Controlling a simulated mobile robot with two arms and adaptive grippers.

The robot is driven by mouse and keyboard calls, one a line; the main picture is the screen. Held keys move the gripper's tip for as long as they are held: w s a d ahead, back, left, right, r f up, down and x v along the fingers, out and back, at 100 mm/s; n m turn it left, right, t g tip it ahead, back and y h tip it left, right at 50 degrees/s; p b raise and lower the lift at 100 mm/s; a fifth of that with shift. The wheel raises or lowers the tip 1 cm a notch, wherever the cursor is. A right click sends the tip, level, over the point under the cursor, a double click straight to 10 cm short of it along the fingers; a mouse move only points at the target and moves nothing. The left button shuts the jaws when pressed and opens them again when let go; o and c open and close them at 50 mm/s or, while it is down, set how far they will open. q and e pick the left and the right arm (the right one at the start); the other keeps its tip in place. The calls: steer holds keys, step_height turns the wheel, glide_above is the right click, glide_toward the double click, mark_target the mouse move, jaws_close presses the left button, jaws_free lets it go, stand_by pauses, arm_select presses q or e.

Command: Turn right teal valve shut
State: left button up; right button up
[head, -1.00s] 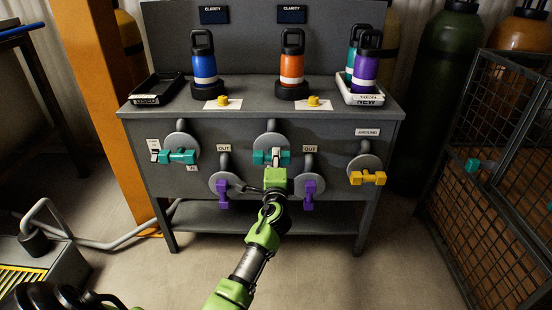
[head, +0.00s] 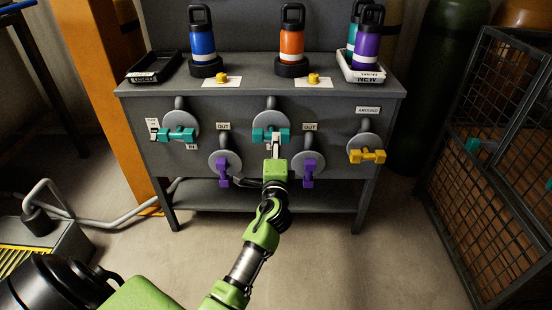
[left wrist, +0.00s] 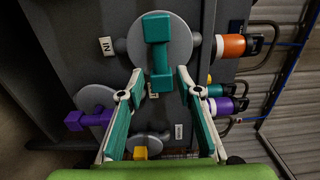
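The right teal valve (head: 271,136) is on the bench front, middle of the upper row, its bar handle lying level before a round grey disc. It also shows in the left wrist view (left wrist: 157,46), where the bar runs upright in the turned picture. My left gripper (head: 275,147) is just below the handle in the head view. In the left wrist view the gripper (left wrist: 158,77) is open, with the handle's lower end between its fingertips in the picture. I cannot tell if they touch. My right gripper is not in view.
Close below sit two purple valves (head: 223,174) (head: 308,173). Another teal valve (head: 177,134) is at left, a yellow valve (head: 367,156) at right. Bottles, including an orange one (head: 291,42), stand on the bench (head: 262,84). A mesh cage (head: 497,170) stands at right; the floor in front is open.

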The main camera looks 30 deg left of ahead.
arm_select(q)
steer(key=v, duration=0.6)
steer(key=shift+s, duration=0.15)
steer(key=shift+d, duration=0.1)
